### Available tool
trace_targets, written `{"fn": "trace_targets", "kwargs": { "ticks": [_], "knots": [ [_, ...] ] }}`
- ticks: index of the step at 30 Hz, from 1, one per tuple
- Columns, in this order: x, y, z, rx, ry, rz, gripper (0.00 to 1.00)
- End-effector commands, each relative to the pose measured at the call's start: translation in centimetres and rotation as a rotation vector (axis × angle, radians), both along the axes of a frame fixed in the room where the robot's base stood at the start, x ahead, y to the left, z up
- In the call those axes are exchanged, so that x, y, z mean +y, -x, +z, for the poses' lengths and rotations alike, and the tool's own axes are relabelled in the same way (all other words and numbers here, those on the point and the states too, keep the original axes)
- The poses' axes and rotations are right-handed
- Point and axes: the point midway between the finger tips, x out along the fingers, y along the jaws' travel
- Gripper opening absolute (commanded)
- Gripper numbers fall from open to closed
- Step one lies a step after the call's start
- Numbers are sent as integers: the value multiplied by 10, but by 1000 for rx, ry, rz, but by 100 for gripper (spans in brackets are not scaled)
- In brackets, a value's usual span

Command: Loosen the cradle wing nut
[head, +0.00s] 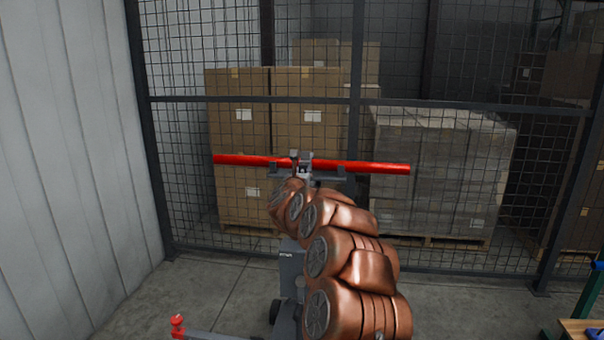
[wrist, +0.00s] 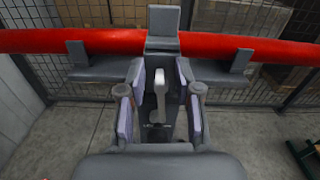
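A long red pipe (head: 375,167) lies across a grey cradle (head: 330,176) on top of a stand; in the wrist view the pipe (wrist: 90,41) rests on the cradle plate (wrist: 95,73). A grey clamp piece (wrist: 163,22) crosses over the pipe at the middle. The pale wing nut (wrist: 157,98) shows below this clamp, with one wing upright in the picture. My gripper (wrist: 160,80) is open, with one pad on each side of the wing nut and visible gaps to both. In the head view my copper arm mostly hides the gripper and the nut.
A wire mesh fence (head: 400,103) stands behind the pipe, with stacked cartons (head: 235,135) and a wrapped pallet load (head: 440,170) beyond it. A pale wall (head: 70,150) is at left. A red knob (head: 177,322) is at lower left. A bench corner (head: 585,330) is at lower right.

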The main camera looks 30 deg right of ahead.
Motion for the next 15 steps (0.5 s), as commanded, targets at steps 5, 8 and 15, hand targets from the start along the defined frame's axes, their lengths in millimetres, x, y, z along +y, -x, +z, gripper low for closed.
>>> {"fn": "trace_targets", "kwargs": {
  "ticks": [5, 8, 15],
  "knots": [
    [0, 0, 0, 0, 0, 0, 15],
    [0, 0, 0, 0, 0, 0, 4],
    [0, 0, 0, 0, 0, 0, 0]
  ]
}}
